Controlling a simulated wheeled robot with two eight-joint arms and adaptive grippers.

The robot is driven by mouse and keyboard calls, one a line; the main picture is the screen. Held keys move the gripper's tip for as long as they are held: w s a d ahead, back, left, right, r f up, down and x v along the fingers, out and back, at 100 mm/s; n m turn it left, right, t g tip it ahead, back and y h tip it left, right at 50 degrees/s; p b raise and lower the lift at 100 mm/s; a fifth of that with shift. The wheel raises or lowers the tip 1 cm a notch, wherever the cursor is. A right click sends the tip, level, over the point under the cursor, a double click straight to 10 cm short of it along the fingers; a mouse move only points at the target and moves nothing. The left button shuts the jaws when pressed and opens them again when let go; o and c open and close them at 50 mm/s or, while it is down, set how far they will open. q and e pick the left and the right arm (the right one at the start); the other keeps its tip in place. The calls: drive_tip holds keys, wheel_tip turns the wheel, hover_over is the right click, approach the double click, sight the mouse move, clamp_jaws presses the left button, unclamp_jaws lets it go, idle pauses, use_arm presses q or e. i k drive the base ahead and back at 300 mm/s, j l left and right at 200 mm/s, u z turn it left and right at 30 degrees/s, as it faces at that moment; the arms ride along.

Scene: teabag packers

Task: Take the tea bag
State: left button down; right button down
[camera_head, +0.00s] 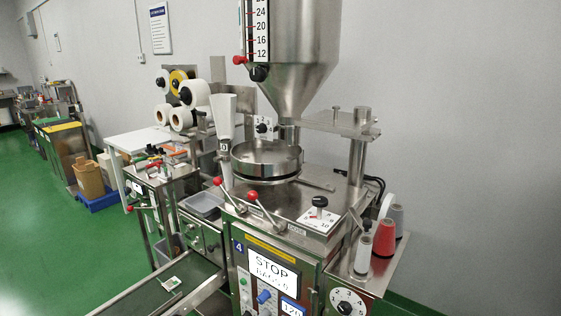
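A small pale packet with a greenish mark, which looks like the tea bag (171,284), lies on the dark belt of a conveyor (203,291) at the lower left. It lies apart from the conveyor's metal side rails. Fine detail on it is too small to read. Neither of my grippers is in view, and nothing touches the packet.
The steel packing machine (290,212) with a large hopper (292,50) and a STOP screen (270,269) fills the middle. Red-knobbed levers (253,196) stick out toward the front. Thread spools (384,238) stand at right. Green floor (60,250) is open at left.

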sight(174, 282)
drive_tip(key=u, duration=1)
drive_tip(key=i+l+u, duration=0.2)
drive_tip(key=i+u, duration=0.2)
drive_tip(key=i+l+u, duration=0.25)
drive_tip(key=u, duration=0.2)
drive_tip(key=i+l+u, duration=0.25)
drive_tip(key=l+u, duration=0.15)
drive_tip(key=i+l, duration=0.15)
drive_tip(key=l, duration=0.1)
